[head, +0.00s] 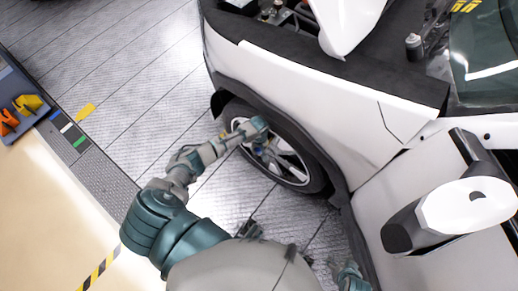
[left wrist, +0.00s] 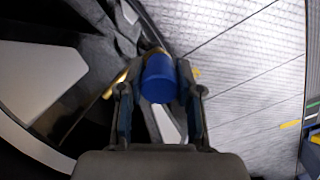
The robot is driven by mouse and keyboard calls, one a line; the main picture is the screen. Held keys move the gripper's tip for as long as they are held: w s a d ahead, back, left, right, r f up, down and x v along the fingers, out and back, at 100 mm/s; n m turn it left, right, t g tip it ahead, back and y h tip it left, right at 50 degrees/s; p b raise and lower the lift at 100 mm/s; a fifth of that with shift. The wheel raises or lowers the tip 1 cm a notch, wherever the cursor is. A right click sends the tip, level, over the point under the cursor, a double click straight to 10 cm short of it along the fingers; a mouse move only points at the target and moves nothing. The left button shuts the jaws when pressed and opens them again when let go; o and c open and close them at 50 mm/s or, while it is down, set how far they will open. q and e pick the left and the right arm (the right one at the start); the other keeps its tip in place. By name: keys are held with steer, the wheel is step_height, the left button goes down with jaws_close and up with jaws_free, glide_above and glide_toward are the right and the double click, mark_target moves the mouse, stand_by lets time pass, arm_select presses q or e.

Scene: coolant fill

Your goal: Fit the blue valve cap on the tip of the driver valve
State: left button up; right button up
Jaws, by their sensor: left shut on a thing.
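The blue valve cap (left wrist: 159,78) is between the two fingers of my left gripper (left wrist: 160,92) in the left wrist view, and the gripper is shut on it. A bit of brass-coloured metal shows just beyond the cap's far end. I cannot tell whether this is the driver valve or whether it touches the cap. In the head view my left gripper (head: 264,150) is at the front wheel (head: 318,172), in front of its spokes. The valve tip cannot be made out there. A teal part of my right gripper (head: 350,276) shows at the bottom edge; its fingers are unclear.
The white car (head: 300,80) stands at the right with its bonnet open. Its mirror (head: 465,205) sticks out at the lower right. A bench (head: 25,105) with orange and yellow items is at the far left. The metal floor (head: 130,90) left of the wheel is clear.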

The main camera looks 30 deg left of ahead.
arm_select(q)
steer(key=shift+r+p, duration=1.1)
steer(key=shift+r, duration=0.05)
steer(key=shift+p, duration=0.8)
stand_by(1.1)
steer(key=shift+f+b, duration=0.85)
steer(key=shift+f, duration=0.45)
steer(key=o, duration=1)
steer(key=shift+r, duration=0.1)
step_height(320, 180, up, 12)
steer(key=shift+w+f, duration=0.1)
steer(key=shift+f, duration=0.05)
